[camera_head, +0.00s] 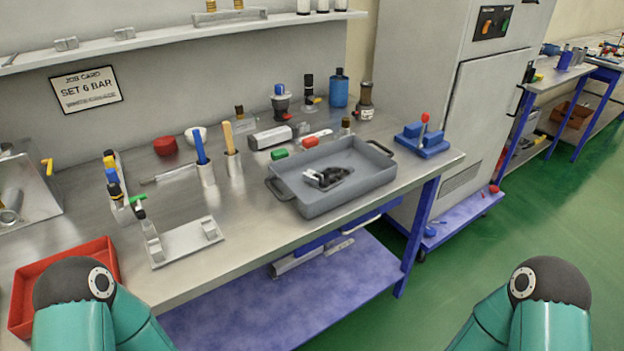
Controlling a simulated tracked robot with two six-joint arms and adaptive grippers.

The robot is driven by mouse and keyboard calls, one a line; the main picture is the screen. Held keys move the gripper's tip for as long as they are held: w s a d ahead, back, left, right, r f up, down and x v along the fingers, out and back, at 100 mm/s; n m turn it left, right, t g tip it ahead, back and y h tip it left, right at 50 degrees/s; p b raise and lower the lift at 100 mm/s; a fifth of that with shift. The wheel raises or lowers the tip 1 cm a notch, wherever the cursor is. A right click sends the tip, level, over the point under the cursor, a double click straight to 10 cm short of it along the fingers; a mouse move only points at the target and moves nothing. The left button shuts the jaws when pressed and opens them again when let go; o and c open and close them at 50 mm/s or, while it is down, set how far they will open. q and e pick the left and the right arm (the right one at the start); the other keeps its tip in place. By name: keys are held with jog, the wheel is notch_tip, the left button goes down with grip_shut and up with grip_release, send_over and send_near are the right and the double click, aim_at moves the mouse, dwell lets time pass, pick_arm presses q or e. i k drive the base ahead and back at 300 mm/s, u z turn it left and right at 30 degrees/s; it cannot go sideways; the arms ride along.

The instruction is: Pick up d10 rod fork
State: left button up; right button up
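A grey tray (352,196) with dark handles sits on the steel workbench, right of its middle. Several small dark and light metal parts (327,178) lie clustered in it. One may be a rod fork, but they are too small to tell apart, and I cannot make out the d10 rod fork for certain. Only teal links and dark joints of my two arms show, at the bottom left and bottom right. Neither gripper is in view.
The bench (245,235) has bare steel in front of the tray. A white fixture (187,243) and a red bin (62,267) stand to the left. A blue block with a red-knobbed lever (424,139) is right of the tray. Bottles, including a blue one (339,90), stand behind.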

aim_at(311, 177)
jog(key=z, duration=0.05)
jog(key=i, duration=0.2)
jog(key=u, duration=2.65)
jog(key=k, duration=1.65)
jog(key=z, duration=1.1)
jog(key=i, duration=1.05)
jog(key=u, duration=0.05)
